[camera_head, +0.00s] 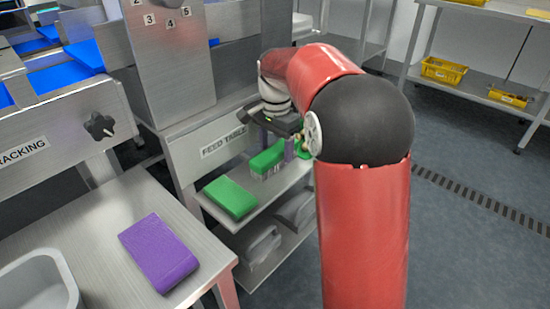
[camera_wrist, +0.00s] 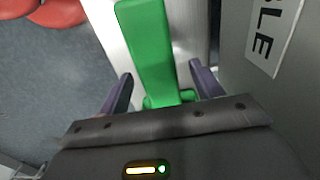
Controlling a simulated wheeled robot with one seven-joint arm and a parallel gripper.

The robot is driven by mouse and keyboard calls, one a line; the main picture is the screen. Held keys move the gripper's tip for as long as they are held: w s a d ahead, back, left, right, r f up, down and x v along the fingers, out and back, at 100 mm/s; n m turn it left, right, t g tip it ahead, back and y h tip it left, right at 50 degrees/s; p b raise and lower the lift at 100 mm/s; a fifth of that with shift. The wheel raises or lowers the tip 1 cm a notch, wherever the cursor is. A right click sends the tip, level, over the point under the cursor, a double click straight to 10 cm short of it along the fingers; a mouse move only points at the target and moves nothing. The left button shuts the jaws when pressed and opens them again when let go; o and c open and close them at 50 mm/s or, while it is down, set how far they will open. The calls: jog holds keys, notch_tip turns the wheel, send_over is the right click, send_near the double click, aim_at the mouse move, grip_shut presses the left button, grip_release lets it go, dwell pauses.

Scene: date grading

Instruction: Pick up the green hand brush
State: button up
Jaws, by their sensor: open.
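The green hand brush (camera_head: 266,161), with pale bristles under its green top, sits on the metal shelf below the feed table. It also shows in the wrist view (camera_wrist: 150,50) as a long green body running up between the fingers. My gripper (camera_head: 278,148) is over the brush, with its purple fingers pointing down. In the wrist view my gripper (camera_wrist: 163,88) is open, one finger on each side of the green body, with gaps visible. The arm hides part of the brush in the head view.
A plain green block (camera_head: 230,198) lies on the same shelf, nearer the camera. A purple block (camera_head: 158,252) and a grey tub (camera_head: 40,284) are on the metal table at left. The feed table's labelled panel (camera_head: 213,150) rises close beside the gripper. Grey items sit on a lower shelf.

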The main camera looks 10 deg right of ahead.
aim_at(276, 149)
jog(key=shift+f, duration=1.5)
jog(key=shift+c, duration=0.4)
jog(key=c, duration=1)
jog(key=shift+c, duration=0.2)
jog(key=shift+r, duration=0.15)
notch_tip(276, 149, up, 20)
jog(key=shift+f+p, duration=0.1)
jog(key=shift+p, duration=1)
